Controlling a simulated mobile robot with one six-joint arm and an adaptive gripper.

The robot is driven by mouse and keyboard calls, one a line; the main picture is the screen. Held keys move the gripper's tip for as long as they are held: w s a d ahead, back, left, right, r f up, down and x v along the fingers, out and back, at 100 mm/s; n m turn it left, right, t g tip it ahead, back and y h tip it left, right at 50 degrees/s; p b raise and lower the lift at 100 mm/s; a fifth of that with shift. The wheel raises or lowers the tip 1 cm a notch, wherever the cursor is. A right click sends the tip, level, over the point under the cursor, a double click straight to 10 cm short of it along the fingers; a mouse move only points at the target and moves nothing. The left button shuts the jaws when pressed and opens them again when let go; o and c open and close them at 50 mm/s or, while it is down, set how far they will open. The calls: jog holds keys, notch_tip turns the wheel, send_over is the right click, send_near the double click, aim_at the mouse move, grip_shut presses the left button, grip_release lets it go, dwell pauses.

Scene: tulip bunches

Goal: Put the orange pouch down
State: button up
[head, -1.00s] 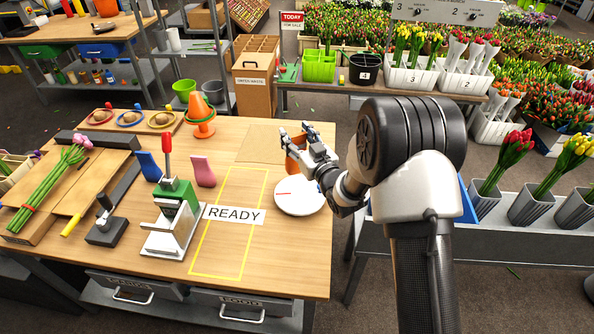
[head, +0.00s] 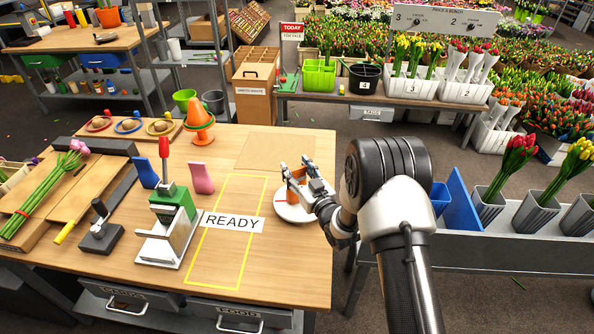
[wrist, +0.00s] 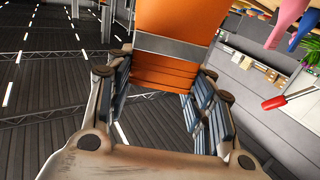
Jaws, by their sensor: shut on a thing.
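My gripper (head: 301,176) is shut on the orange pouch (head: 294,178), which it holds above or at a round white disc (head: 285,211) with a red line, at the right of the wooden table (head: 160,283). The head view does not show clearly whether the pouch touches the disc. In the wrist view, the pouch (wrist: 181,25), with a grey band across it, sits between the fingers of my gripper (wrist: 160,78). A blue pouch (head: 147,174) and a pink pouch (head: 201,178) stand left of a yellow outlined area (head: 230,265).
A READY sign (head: 233,222) lies across the yellow outline, which is otherwise empty. A green and white press (head: 172,222) stands to its left. An orange cone (head: 199,115) stands at the back. A bare tan mat (head: 275,151) lies behind the disc.

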jog(key=shift+f, duration=0.15)
jog(key=o, duration=1.1)
